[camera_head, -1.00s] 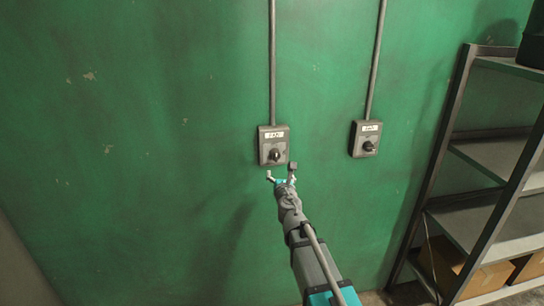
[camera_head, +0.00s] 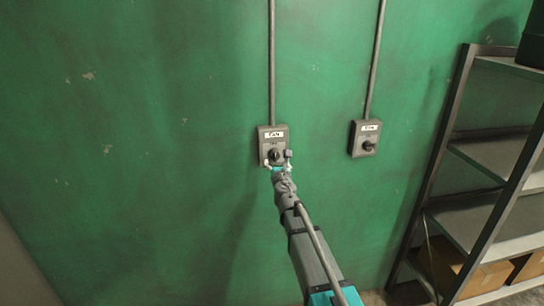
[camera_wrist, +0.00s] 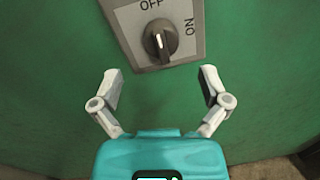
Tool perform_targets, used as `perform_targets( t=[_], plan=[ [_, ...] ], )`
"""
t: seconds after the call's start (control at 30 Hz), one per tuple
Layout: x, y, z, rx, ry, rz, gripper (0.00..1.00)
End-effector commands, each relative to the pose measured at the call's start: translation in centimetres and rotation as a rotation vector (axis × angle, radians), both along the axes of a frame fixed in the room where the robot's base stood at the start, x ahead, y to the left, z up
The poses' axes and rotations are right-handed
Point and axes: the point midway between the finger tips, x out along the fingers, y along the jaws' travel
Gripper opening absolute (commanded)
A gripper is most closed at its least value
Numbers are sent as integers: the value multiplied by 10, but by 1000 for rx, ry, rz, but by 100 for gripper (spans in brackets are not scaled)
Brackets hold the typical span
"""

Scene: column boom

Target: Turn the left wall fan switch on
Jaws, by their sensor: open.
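The left wall fan switch (camera_head: 272,138) is a grey box on the green wall with a white label and a black rotary knob (camera_head: 275,155). In the wrist view the knob (camera_wrist: 160,40) sits on a light grey plate (camera_wrist: 185,15) marked OFF at the top and ON at the right. The knob's pale mark points up toward OFF. My gripper (camera_head: 278,160) is at the lower part of this switch. In the wrist view its two fingers (camera_wrist: 160,88) are spread wide, below and to either side of the knob, with nothing between them.
A second, similar switch (camera_head: 366,138) is on the wall to the right. Conduits (camera_head: 272,60) run up from both boxes. A metal shelf rack (camera_head: 470,180) with cardboard boxes (camera_head: 443,264) stands at the right. The wall at left is bare.

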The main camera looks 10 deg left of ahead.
Motion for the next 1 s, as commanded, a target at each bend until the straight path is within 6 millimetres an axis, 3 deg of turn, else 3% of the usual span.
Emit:
perform_targets(
  t=[0.1, 0.4, 0.9, 1.0],
  plan=[
    [23, 5, 0, 0, 0, 0, 96],
    [56, 13, 0, 0, 0, 0, 96],
    [63, 15, 0, 0, 0, 1, 96],
    [63, 15, 0, 0, 0, 1, 79]
  ],
)
